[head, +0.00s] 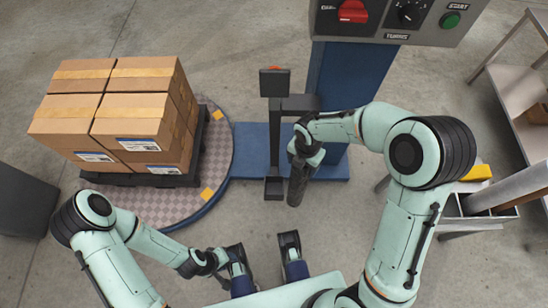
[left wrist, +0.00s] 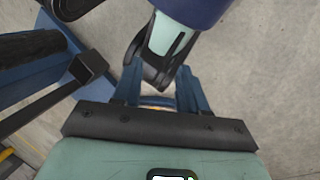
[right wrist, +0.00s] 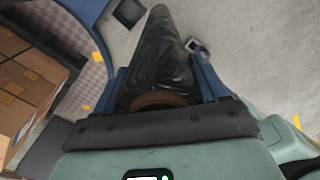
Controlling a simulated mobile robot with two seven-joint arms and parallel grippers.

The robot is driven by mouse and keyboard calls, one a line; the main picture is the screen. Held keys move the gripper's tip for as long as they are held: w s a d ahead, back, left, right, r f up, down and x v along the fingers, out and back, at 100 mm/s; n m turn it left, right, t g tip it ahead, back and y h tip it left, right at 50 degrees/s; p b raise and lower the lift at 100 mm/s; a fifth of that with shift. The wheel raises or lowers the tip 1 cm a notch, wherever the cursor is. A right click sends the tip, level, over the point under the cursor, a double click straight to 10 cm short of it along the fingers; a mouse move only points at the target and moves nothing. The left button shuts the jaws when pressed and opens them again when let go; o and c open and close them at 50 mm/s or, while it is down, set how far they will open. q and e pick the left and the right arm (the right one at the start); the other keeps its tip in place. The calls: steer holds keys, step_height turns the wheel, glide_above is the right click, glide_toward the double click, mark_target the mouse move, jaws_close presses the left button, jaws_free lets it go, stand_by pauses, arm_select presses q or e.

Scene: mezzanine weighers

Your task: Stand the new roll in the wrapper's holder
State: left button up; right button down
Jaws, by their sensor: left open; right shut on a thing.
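The new roll (head: 297,186) is a black cylinder of film with a brown core end. My right gripper (head: 304,156) is shut on it, and the roll points downward. In the right wrist view the roll (right wrist: 160,60) runs away between the blue fingers. The wrapper's holder (head: 274,160) is a dark upright carriage with a small lower plate (head: 274,188), in front of the blue mast (head: 345,85). The roll is just right of the holder and looks apart from it. My left gripper (left wrist: 156,88) is open, low at the left, with no object clearly held.
Stacked cartons (head: 118,110) on a dark pallet stand on the round turntable (head: 213,160) at left. A control panel (head: 395,18) tops the mast. A shelf rack (head: 520,100) and a bin with a yellow item (head: 478,173) are at right.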

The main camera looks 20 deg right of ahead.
steer(key=w+a, duration=0.6)
steer(key=w, duration=0.5)
arm_select(q)
steer(key=w+a+f+t+b, duration=0.1)
steer(key=w+a+f+b, duration=0.1)
steer(key=w+f+b, duration=0.1)
steer(key=shift+w+a+f+t+y, duration=0.15)
steer(key=shift+w+f+t+y, duration=0.2)
steer(key=shift+w, duration=0.55)
arm_select(e)
step_height(320, 180, down, 12)
steer(key=shift+s+a, duration=0.15)
steer(key=shift+s, duration=0.05)
arm_select(q)
steer(key=shift+w+f, duration=0.15)
steer(key=shift+f, duration=0.05)
arm_select(e)
steer(key=shift+f, duration=0.1)
steer(key=shift+c, duration=0.2)
jaws_free()
steer(key=shift+s, duration=0.1)
arm_select(q)
steer(key=shift+r, duration=0.15)
